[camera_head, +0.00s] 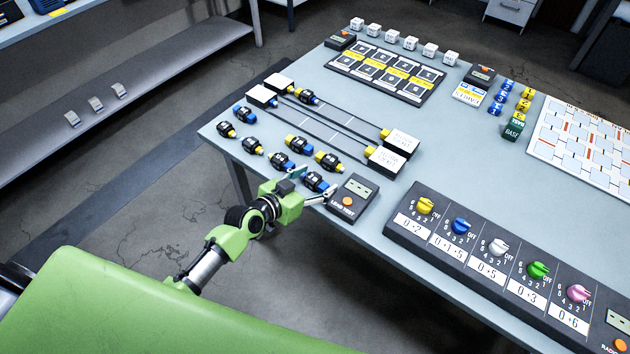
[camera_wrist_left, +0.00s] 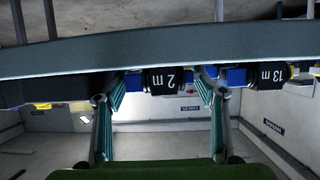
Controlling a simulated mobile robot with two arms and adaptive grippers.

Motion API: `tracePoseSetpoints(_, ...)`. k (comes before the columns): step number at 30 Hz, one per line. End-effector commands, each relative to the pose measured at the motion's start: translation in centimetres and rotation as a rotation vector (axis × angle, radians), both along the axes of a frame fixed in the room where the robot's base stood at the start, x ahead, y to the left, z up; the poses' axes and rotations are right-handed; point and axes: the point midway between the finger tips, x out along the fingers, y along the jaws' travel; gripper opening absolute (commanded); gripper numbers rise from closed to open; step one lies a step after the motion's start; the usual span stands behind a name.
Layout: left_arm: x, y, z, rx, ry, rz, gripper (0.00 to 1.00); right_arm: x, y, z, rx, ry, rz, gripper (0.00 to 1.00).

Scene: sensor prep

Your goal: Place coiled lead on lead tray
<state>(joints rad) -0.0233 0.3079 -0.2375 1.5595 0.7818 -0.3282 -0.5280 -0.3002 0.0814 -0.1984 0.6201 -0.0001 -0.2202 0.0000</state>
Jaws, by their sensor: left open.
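Several coiled leads, black with blue or yellow ends, lie near the table's left corner. My left gripper (camera_head: 312,184) is open at the table's front edge, with its fingers around or just beside a blue-ended lead (camera_head: 315,181). In the left wrist view a lead marked "2 m" (camera_wrist_left: 168,79) shows between the open fingers (camera_wrist_left: 162,100), with no clear grip on it. Another, marked "13 m" (camera_wrist_left: 268,74), is to the right. Long parallel strips (camera_head: 340,120) with white end blocks lie behind the leads; I cannot tell whether these are the lead tray. My right gripper is not in view.
A dark meter box (camera_head: 353,196) with an orange button stands close right of my left gripper. A long panel of coloured knobs (camera_head: 495,265) runs along the front edge. A dark card board (camera_head: 385,70) and white cubes (camera_head: 410,43) are at the back.

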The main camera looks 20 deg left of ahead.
Motion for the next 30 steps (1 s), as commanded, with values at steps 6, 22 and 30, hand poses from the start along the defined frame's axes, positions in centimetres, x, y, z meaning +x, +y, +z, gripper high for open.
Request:
tracePoseSetpoints(6, 0.1, 0.0, -0.1, 0.0, 0.0, 0.0, 0.64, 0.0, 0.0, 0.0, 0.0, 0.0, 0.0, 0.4)
tracePoseSetpoints(22, 0.1, 0.0, 0.2, 0.0, -0.001, 0.0, 0.28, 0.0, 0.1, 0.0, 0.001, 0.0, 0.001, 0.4)
tracePoseSetpoints(30, 0.1, -0.1, 3.1, 0.0, -0.004, -0.001, 0.28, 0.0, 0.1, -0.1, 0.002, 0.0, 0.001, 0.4)
